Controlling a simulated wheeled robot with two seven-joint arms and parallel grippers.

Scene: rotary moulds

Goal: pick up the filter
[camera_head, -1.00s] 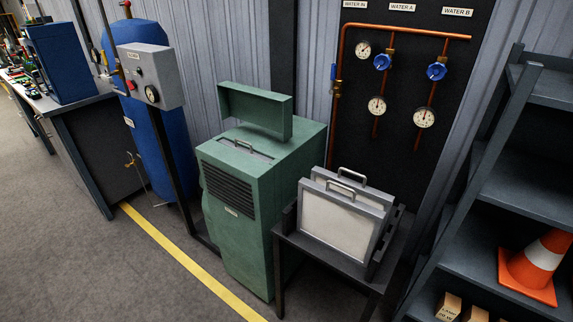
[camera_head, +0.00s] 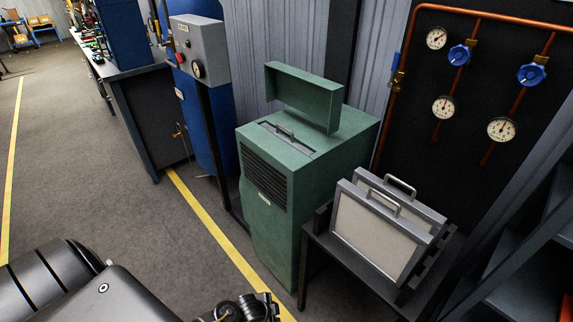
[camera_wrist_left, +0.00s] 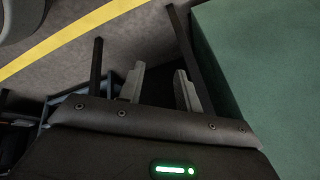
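Two flat filters with pale panels, grey frames and top handles stand in a dark rack: the front filter (camera_head: 375,237) and the rear filter (camera_head: 425,214), partly hidden behind it. A green machine (camera_head: 275,230) stands left of the rack with its lid (camera_head: 300,92) raised. Another handle (camera_head: 285,131) shows in its top slot; what lies below is hidden. My left gripper (camera_wrist_left: 160,85) is open and empty in the left wrist view, beside a green surface. In the head view my left arm enters at the bottom left, well short of the filters. My right gripper is not in view.
The dark rack (camera_head: 316,245) stands close to the machine. A panel with copper pipes (camera_head: 405,100), gauges and blue valves is behind it. A dark shelf (camera_head: 520,270) is at the right. A blue tank (camera_head: 215,125) stands left. The grey floor (camera_head: 110,210) at left is clear.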

